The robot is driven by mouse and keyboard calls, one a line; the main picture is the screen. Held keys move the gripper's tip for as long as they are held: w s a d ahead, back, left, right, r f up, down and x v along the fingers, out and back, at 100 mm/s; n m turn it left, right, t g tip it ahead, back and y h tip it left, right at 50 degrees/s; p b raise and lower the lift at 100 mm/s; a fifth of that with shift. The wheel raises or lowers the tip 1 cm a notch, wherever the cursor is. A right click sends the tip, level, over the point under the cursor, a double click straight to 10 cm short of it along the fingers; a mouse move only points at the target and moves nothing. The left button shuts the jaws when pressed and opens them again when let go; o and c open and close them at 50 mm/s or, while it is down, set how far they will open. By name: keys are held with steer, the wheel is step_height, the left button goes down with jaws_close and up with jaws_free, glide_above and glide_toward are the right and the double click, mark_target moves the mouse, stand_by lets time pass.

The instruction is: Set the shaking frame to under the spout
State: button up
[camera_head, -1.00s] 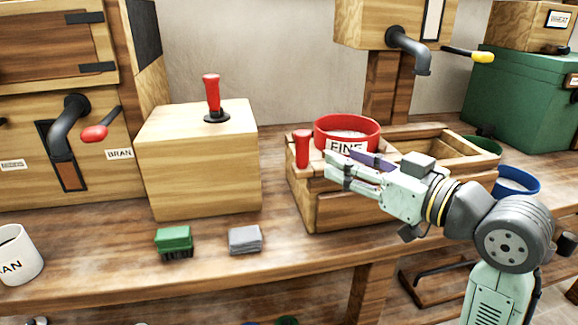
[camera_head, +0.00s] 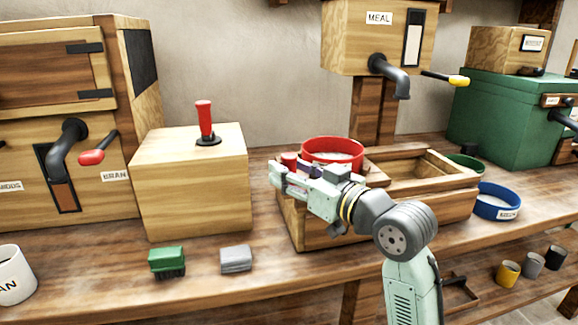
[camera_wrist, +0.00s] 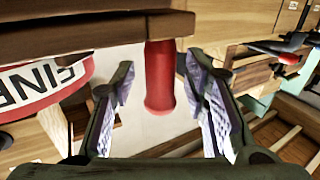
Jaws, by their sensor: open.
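The shaking frame is a wooden box-like frame (camera_head: 440,205) on the bench, with a red round sieve (camera_head: 333,150) seated in its left part. The sieve's "FINE" label shows in the wrist view (camera_wrist: 40,85). A red handle (camera_head: 289,159) stands at the frame's left end, partly hidden by my gripper (camera_head: 284,180). In the wrist view, the handle (camera_wrist: 160,80) lies between my gripper's open fingers (camera_wrist: 160,100), with gaps on both sides. The grey spout (camera_head: 393,75) comes out of the "MEAL" box (camera_head: 362,40), above and behind the frame.
A wooden block with a red lever (camera_head: 203,120) stands left of the frame. A green brush (camera_head: 167,261) and grey block (camera_head: 236,259) lie near the front edge. A blue ring (camera_head: 497,201) and green bin (camera_head: 510,120) are at right.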

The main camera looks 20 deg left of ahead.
steer(key=shift+w+a, duration=0.2)
steer(key=shift+a, duration=0.2)
jaws_close()
stand_by(0.4)
